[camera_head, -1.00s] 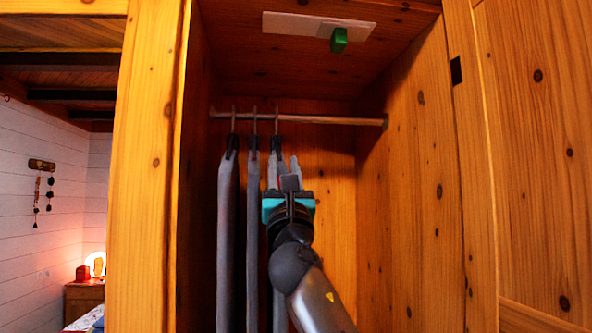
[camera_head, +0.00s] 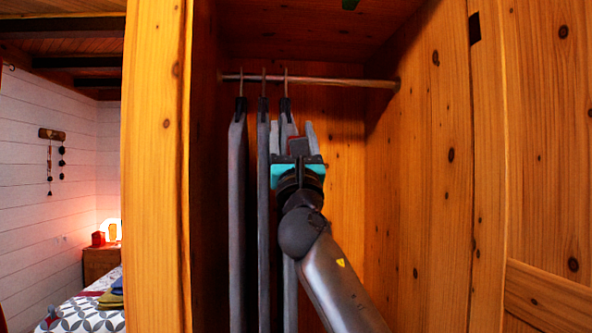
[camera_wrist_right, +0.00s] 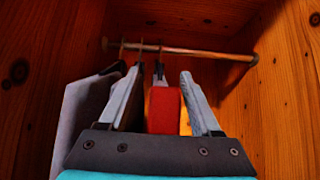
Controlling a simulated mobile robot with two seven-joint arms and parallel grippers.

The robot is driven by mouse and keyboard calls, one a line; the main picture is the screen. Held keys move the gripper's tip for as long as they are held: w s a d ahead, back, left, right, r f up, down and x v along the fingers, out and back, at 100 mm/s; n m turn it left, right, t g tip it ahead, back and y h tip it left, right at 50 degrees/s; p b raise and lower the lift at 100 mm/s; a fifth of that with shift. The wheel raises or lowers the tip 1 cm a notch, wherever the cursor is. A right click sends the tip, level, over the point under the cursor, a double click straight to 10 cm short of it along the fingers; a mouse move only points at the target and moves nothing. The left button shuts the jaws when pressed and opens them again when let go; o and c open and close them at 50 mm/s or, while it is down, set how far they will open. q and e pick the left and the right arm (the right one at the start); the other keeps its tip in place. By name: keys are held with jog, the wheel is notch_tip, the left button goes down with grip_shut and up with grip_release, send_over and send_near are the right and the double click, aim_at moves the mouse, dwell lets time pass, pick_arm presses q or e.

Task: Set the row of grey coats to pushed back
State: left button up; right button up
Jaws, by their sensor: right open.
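Three grey coats hang on hangers in a row on the rail (camera_head: 345,82) inside the wooden wardrobe, towards its left wall: a left coat (camera_head: 238,200), a middle coat (camera_head: 263,200) and a right coat (camera_head: 290,290). My right gripper (camera_head: 295,138) is open, its pale fingers pointing up in front of the right coat's upper part and hiding some of it. In the right wrist view, the spread fingers (camera_wrist_right: 162,100) appear below the rail, with a red block between them; I cannot tell what it is. The left coat (camera_wrist_right: 85,105) shows there at left. My left gripper is not in view.
The wardrobe's right wall (camera_head: 425,180) stands to the right of my arm, with free room between it and the coats. A wooden upright (camera_head: 152,180) edges the opening at left. A bed (camera_head: 90,312) and a bedside cabinet (camera_head: 100,262) lie beyond it.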

jog(key=v, duration=1.4)
jog(key=shift+s+b, duration=0.15)
jog(key=shift+b, duration=0.3)
jog(key=shift+f, duration=0.1)
